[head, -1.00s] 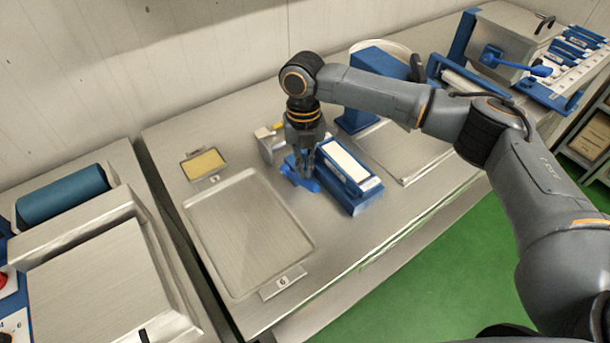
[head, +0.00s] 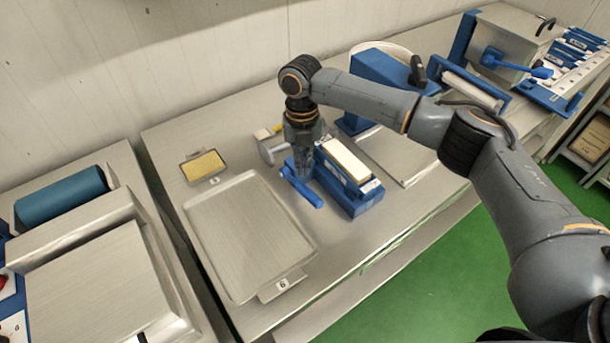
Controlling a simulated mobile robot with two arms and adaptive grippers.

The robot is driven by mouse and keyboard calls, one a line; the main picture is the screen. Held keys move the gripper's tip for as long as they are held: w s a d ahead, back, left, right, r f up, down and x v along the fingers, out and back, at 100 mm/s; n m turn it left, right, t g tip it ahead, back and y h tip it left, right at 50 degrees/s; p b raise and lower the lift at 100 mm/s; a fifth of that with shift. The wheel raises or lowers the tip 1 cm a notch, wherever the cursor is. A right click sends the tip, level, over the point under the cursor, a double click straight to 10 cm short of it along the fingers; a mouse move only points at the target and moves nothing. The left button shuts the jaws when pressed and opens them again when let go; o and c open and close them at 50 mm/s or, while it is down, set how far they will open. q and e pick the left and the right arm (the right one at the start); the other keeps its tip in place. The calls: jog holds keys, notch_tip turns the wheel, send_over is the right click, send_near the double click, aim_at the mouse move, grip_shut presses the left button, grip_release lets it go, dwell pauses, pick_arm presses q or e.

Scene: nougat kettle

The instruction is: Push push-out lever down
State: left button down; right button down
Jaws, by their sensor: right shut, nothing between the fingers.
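The blue push-out lever (head: 309,196) projects from the left side of the blue mould box (head: 364,207) and slants low over the steel table. A pale cream block (head: 345,160) stands raised out of the top of the mould box, with its side showing. My right gripper (head: 303,174) points down, is shut and empty, and is right at the lever, in front of part of it. I cannot tell exactly where the fingertips touch. My left gripper is not in view.
A steel tray (head: 248,235) lies left of the lever, with a small dish holding a yellow slab (head: 203,166) behind it. A metal tool (head: 269,149) stands close behind my gripper. A flat steel plate (head: 405,160) lies to the right. The table's front edge borders a green floor.

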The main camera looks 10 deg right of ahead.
notch_tip(320, 180, up, 12)
jog(key=w, duration=0.1)
jog(key=shift+w, duration=0.15)
dwell(0.5)
jog(key=shift+f, duration=0.15)
dwell(0.3)
